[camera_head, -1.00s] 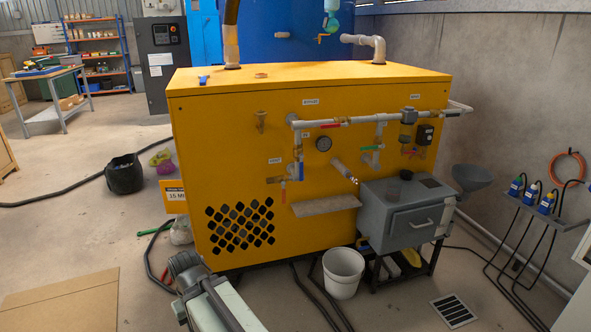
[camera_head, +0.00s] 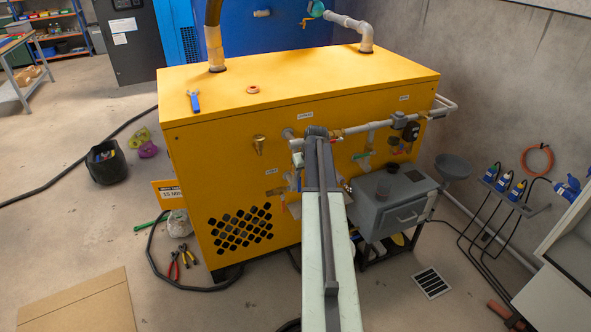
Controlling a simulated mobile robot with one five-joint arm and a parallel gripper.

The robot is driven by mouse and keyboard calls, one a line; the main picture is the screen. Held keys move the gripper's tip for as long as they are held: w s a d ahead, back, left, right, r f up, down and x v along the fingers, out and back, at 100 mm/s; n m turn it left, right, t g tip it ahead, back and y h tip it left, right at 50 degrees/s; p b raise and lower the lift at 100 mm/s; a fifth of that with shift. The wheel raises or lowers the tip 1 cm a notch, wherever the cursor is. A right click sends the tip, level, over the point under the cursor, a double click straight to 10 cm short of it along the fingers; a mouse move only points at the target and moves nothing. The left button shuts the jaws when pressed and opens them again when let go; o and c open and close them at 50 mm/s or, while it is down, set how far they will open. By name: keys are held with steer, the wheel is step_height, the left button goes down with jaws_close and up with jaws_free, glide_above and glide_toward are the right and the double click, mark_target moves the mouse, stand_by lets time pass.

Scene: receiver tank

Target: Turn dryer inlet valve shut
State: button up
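The yellow dryer cabinet (camera_head: 225,150) stands ahead with pipework on its front. A white horizontal pipe (camera_head: 358,128) runs along the upper front. My arm reaches up across the front, and its dark end, my gripper (camera_head: 317,133), overlaps the left part of this pipe. The fingers are too small and hidden to tell open from shut, or whether they touch anything. A green-handled valve (camera_head: 362,155) shows right of my arm. A lower-left valve (camera_head: 275,191) is partly visible. The small labels are unreadable.
A grey box (camera_head: 390,205) on a stand is close right of my arm. A funnel (camera_head: 452,168) stands beyond it. A blue-handled tool (camera_head: 194,101) and a small ring (camera_head: 253,89) lie on the cabinet top. Pliers (camera_head: 180,262) and a hose lie on the floor left.

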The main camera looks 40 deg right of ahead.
mark_target(299, 182)
steer(key=b+x, duration=0.7)
steer(key=x, duration=0.1)
steer(key=shift+w+a+f+b, duration=0.1)
steer(key=shift+a+f+b, duration=0.1)
steer(key=shift+a+b, duration=0.1)
steer(key=shift+r, duration=0.1)
jaws_close()
stand_by(1.0)
